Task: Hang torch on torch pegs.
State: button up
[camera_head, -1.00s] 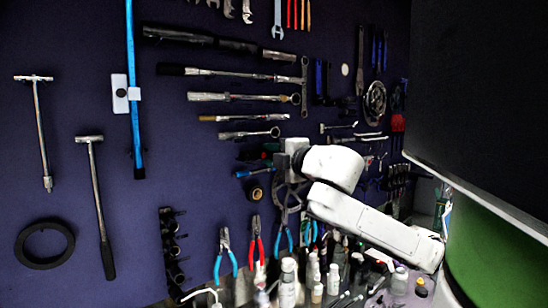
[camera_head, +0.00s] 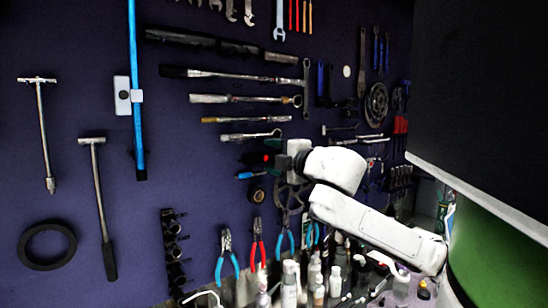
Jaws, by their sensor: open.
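My gripper (camera_head: 290,163) is in front of the tool wall, right of centre, at the end of my white arm. Its grey body partly hides its fingers, and they look empty. A short dark object with a red spot (camera_head: 266,157) shows just left of my gripper, against the wall. I cannot tell whether it is the torch, or whether it touches the gripper. I cannot make out the torch pegs there.
The purple wall (camera_head: 75,130) carries wrenches, a blue bar (camera_head: 136,60), T-handled tools and a black ring (camera_head: 47,246). Several pliers (camera_head: 227,258) hang below my gripper. Bottles (camera_head: 289,285) crowd the bench at the bottom. A large dark panel (camera_head: 485,80) fills the upper right.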

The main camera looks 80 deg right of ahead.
jog(key=b+v, duration=0.4)
jog(key=v, duration=0.7)
